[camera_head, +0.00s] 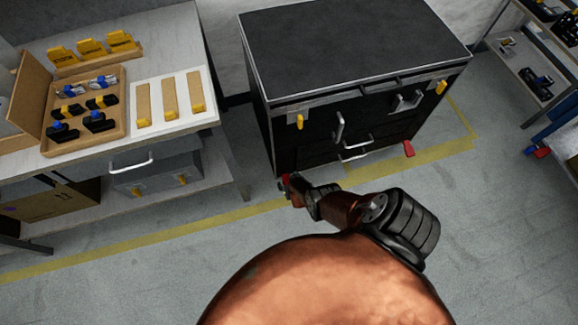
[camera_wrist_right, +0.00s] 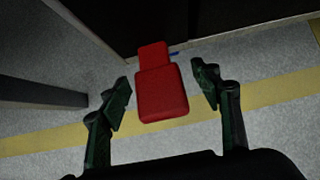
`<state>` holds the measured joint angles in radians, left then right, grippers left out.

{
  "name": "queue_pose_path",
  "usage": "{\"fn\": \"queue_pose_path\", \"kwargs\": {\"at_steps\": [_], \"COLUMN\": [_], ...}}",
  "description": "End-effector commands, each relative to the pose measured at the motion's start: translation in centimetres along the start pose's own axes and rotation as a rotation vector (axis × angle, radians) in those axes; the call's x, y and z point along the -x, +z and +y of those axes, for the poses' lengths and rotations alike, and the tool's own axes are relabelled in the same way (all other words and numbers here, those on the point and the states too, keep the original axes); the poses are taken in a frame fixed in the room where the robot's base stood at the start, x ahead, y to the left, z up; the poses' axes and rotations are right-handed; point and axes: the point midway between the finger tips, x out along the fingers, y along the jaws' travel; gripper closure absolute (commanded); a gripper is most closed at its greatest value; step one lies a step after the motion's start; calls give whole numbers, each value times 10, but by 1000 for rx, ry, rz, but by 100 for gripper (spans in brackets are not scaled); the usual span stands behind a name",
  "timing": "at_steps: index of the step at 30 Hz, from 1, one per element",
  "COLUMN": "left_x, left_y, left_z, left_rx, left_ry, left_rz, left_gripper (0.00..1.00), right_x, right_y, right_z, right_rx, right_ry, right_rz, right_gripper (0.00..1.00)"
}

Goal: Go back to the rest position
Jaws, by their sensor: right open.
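My right gripper (camera_head: 290,188) is low in front of the black cabinet (camera_head: 355,42), at the end of my copper-coloured arm. In the right wrist view its two dark fingers (camera_wrist_right: 162,88) stand wide apart. A red pedal-like part (camera_wrist_right: 163,92) shows between and beyond them, near the floor at the cabinet's foot. The fingers do not visibly touch it, and nothing is held. My left gripper is not in view.
A workbench (camera_head: 190,118) with a wooden tray (camera_head: 122,135) and yellow-ended blocks stands at left. Another red part (camera_head: 408,148) sticks out at the cabinet's right foot. Shelving (camera_head: 515,70) stands at far right. The grey floor (camera_head: 500,220) is clear at right.

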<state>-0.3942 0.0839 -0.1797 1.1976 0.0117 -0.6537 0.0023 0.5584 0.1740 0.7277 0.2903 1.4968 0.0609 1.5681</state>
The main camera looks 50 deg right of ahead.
Motion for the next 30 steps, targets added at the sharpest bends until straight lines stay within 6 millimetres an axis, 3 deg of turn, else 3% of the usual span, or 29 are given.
{"fn": "queue_pose_path", "kwargs": {"at_steps": [13,19,23,26,30], "left_x": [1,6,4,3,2], "left_y": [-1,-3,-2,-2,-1], "left_z": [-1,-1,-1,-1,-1], "left_rx": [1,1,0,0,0], "left_ry": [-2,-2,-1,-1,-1], "left_rz": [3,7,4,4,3], "left_gripper": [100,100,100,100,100], "right_x": [1,15,23,40,82], "right_y": [-4,-48,-78,-114,-187], "right_z": [1,-12,-49,-70,-94], "right_rx": [9,154,655,1119,1839], "right_ry": [3,19,94,189,395], "right_rz": [4,36,15,7,-5], "right_gripper": [42,42,42,42,42]}}
